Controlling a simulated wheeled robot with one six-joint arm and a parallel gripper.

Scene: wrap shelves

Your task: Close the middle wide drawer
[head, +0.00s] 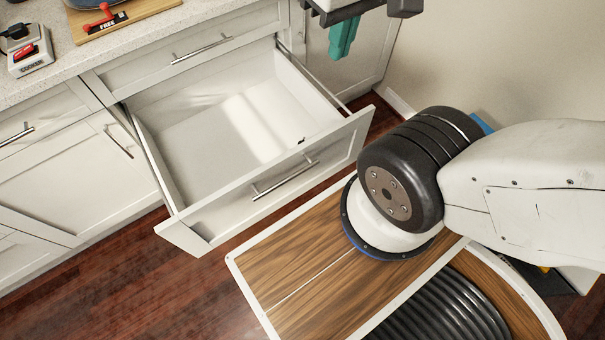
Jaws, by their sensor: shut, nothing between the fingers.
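The middle wide drawer (286,185) is pulled far out of the white cabinet, below a shut drawer front (185,60). It is empty inside, and its front panel carries a metal bar handle (285,180). My gripper (341,42) shows at the top edge with its teal fingers shut and pointing down. In the picture it is above the drawer's right back corner, apart from the drawer front. The upper part of my gripper is cut off by the frame.
The speckled counter (60,80) holds a wooden board (150,8) with a red item, and a small white box (30,55). Shut cabinet doors (75,165) stand left of the drawer. Dark wood floor (120,285) is clear in front of them. A beige wall (480,70) is at right.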

